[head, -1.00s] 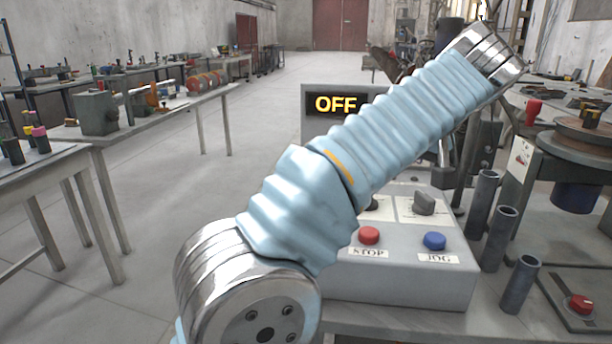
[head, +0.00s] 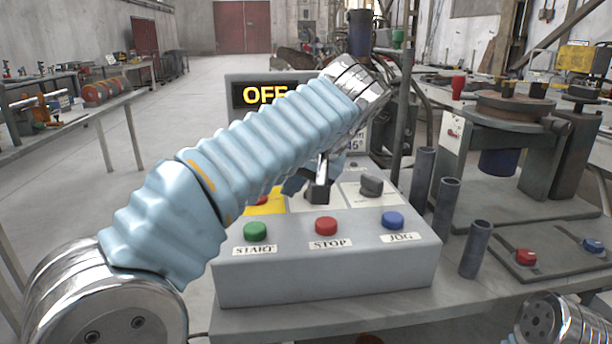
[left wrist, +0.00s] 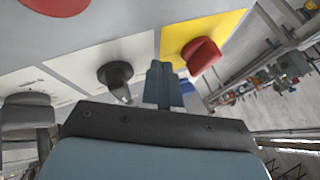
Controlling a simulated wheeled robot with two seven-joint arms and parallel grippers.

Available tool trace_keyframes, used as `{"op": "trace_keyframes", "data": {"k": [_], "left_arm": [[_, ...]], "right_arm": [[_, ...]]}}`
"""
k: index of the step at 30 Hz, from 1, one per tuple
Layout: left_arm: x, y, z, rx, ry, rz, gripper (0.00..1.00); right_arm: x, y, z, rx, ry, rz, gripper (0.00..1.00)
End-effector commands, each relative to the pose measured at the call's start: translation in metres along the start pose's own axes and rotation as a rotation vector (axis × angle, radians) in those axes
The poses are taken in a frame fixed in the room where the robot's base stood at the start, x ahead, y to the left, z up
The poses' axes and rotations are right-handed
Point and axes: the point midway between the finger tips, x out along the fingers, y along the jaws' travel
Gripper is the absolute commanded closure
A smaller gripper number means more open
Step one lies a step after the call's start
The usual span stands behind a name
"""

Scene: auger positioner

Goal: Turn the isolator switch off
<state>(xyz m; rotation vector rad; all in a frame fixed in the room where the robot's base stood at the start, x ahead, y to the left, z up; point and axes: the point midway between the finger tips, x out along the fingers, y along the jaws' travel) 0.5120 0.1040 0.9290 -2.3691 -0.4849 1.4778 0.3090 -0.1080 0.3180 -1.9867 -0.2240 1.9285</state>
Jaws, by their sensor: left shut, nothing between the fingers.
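The isolator switch is a red handle on a yellow plate; only a small part of the handle (head: 262,197) shows beneath my left arm in the head view. The left wrist view shows the red handle (left wrist: 201,55) clearly. My left gripper (left wrist: 159,68) is shut and empty, its blue fingers beside the red handle, with a small gap in the picture. A black knob (left wrist: 115,74) is on the other side of the fingers. In the head view my left gripper (head: 293,185) is over the control box (head: 330,272), mostly hidden by the arm. My right gripper is out of view.
The box carries green START (head: 255,231), red STOP (head: 326,226) and blue JOG (head: 392,220) buttons and a grey knob (head: 371,185). The partly covered display (head: 262,95) reads OFF. Grey tubes (head: 476,250) stand right of the box.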

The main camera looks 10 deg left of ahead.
Motion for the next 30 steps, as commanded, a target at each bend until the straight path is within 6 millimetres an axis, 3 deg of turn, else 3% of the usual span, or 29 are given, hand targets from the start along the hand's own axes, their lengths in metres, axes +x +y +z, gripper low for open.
{"op": "trace_keyframes", "data": {"k": [1, 7, 19, 26, 30], "left_arm": [[0.003, -0.01, 0.0, -0.005, 0.001, 0.001, 1.0], [0.011, -0.026, -0.001, -0.003, 0.002, 0.001, 1.0], [0.012, -0.03, -0.001, -0.003, 0.002, 0.0, 1.0], [0.017, -0.04, -0.009, -0.004, -0.001, -0.002, 1.0], [0.021, -0.039, -0.007, -0.006, 0.001, -0.003, 1.0]], "right_arm": [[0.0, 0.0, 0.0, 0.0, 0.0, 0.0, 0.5], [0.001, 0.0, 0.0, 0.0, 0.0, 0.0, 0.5], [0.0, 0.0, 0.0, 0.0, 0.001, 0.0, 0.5], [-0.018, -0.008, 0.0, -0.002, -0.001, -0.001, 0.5], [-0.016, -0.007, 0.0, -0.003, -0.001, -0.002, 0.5]]}}
